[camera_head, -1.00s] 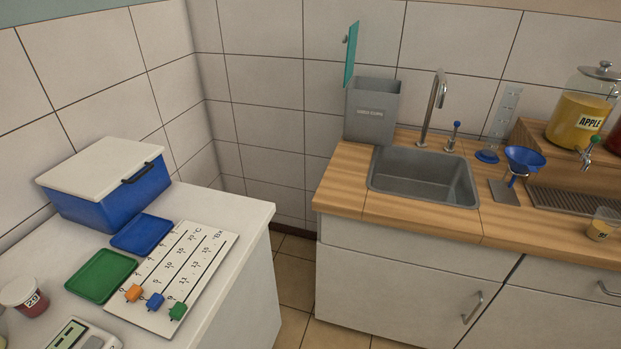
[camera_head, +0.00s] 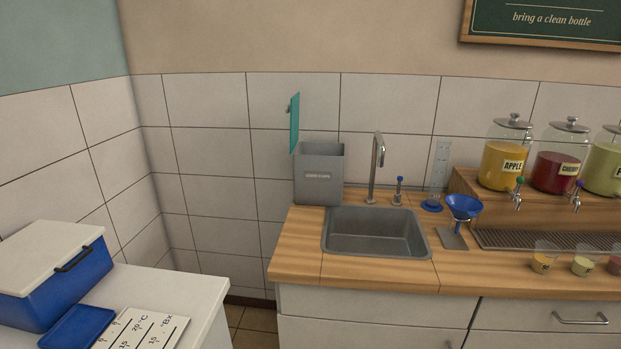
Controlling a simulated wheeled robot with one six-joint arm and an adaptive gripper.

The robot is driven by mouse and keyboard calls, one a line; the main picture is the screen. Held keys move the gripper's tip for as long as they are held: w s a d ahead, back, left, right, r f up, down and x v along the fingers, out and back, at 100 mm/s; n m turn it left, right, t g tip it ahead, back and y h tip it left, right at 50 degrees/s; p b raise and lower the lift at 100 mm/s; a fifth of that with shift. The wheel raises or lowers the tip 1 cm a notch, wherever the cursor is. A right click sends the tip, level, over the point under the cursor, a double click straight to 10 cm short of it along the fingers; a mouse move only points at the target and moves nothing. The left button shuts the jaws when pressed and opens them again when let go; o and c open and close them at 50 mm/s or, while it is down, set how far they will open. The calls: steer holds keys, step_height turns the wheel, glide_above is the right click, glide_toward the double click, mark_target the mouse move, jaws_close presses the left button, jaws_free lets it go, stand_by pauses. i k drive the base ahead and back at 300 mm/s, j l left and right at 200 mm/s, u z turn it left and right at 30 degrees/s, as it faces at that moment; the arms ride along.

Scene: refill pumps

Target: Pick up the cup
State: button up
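Several small clear cups stand in a row on the wooden counter at the right. One cup (camera_head: 541,262) holds orange-yellow liquid, and another cup (camera_head: 582,265) holds pale green liquid. A third cup (camera_head: 614,265) with dark red liquid is cut by the right edge. Their labels are too small to read. The cup that stood on the white table at the left is out of view now. My gripper is not in view.
A sink (camera_head: 375,232) is set in the counter (camera_head: 300,250), with a grey bin (camera_head: 319,175) behind it and a blue funnel stand (camera_head: 463,208) to its right. Juice dispensers (camera_head: 503,160) stand on a wooden shelf. A blue cooler box (camera_head: 60,275) sits on the left table. Floor shows between the two.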

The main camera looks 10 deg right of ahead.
mark_target(586, 257)
steer(key=z, duration=1.35)
